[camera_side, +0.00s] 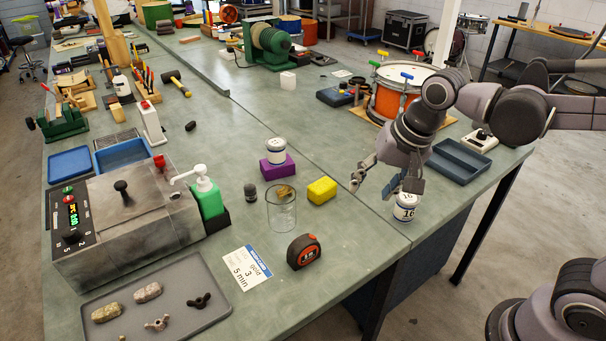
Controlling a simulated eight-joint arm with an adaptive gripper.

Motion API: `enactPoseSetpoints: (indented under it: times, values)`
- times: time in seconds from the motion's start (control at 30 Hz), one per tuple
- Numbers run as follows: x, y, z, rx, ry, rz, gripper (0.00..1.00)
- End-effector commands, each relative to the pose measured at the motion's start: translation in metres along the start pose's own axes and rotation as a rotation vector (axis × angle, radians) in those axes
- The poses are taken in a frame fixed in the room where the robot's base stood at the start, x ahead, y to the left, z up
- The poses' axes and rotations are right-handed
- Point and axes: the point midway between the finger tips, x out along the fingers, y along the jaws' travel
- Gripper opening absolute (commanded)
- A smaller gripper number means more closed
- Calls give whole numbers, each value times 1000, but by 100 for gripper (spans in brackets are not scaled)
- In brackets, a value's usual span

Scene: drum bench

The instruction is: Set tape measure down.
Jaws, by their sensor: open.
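The tape measure (304,252), black with an orange-red face, stands on the green bench top near its front edge, right of the printed card. My gripper (375,184) is above the bench, up and to the right of the tape measure and well apart from it. Its fingers are spread and I see nothing between them. A white jar marked 16 (405,207) stands just right of and below the fingers; whether they touch it I cannot tell.
A glass beaker (282,213), a yellow block (322,190) and a purple block (277,166) with a white jar (276,149) on it stand left of my gripper. A printed card (246,268) lies left of the tape measure. An orange drum (393,101) and a blue-grey tray (459,160) are behind.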

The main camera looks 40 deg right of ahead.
Motion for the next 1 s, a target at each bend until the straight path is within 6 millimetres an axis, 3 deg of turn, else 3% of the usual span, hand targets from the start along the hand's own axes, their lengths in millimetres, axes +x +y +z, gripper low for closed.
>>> enactPoseSetpoints:
  times: [0.03,0.2,0.4,1.0]
  values:
    - [-2,16,0,-84,33,-18,52]
    - [-4,54,1,-388,152,-50,52]
    - [-2,80,2,-622,253,-40,52]
    - [-1,85,3,-690,279,-32,52]
